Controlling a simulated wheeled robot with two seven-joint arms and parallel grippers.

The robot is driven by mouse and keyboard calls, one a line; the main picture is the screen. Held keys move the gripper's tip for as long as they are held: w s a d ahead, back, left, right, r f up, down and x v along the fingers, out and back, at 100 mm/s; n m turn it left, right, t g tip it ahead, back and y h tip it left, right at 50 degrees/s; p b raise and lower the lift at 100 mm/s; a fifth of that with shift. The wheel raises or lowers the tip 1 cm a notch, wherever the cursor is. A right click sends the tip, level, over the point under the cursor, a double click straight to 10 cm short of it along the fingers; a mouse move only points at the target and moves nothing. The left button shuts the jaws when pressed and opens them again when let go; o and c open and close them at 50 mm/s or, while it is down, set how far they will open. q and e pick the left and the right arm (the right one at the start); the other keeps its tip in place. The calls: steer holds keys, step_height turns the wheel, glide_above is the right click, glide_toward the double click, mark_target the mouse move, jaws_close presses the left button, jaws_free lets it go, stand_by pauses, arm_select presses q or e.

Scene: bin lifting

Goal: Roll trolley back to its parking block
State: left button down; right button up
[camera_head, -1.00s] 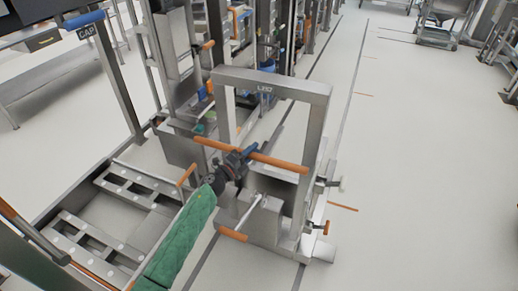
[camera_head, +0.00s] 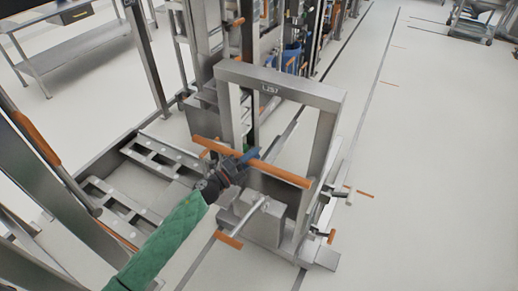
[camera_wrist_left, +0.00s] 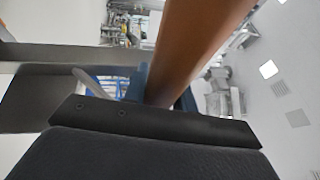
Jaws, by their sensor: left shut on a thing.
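The trolley (camera_head: 318,98) is an upright grey metal frame with a label on its top bar, standing on a low base at the centre. An orange handle bar (camera_head: 285,174) crosses its front. My left gripper (camera_head: 247,160), on the green-sleeved arm, is shut on this bar left of its middle. In the left wrist view the orange bar (camera_wrist_left: 195,45) runs up from between the jaws (camera_wrist_left: 160,95). I cannot make out which thing is the parking block. My right gripper is not in view.
A low metal platform with perforated plates (camera_head: 160,153) lies on the floor left of the trolley. Metal posts and racks (camera_head: 200,50) stand behind it. A steel table (camera_head: 85,45) is at the upper left. The pale floor on the right (camera_head: 430,180) is open, with dark and orange lines.

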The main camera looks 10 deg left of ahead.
arm_select(q)
steer(key=s+a+b, duration=0.1)
steer(key=s+a, duration=0.1)
steer(key=s, duration=0.5)
steer(key=s+a+b, duration=0.1)
steer(key=s+a, duration=0.2)
steer(key=s, duration=0.5)
steer(key=c, duration=1.1)
jaws_free()
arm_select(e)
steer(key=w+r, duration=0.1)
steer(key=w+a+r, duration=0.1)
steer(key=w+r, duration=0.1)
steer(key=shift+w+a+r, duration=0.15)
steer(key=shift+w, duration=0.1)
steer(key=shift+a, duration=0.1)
arm_select(q)
steer(key=shift+b+v, duration=2.05)
steer(key=shift+v, duration=1.85)
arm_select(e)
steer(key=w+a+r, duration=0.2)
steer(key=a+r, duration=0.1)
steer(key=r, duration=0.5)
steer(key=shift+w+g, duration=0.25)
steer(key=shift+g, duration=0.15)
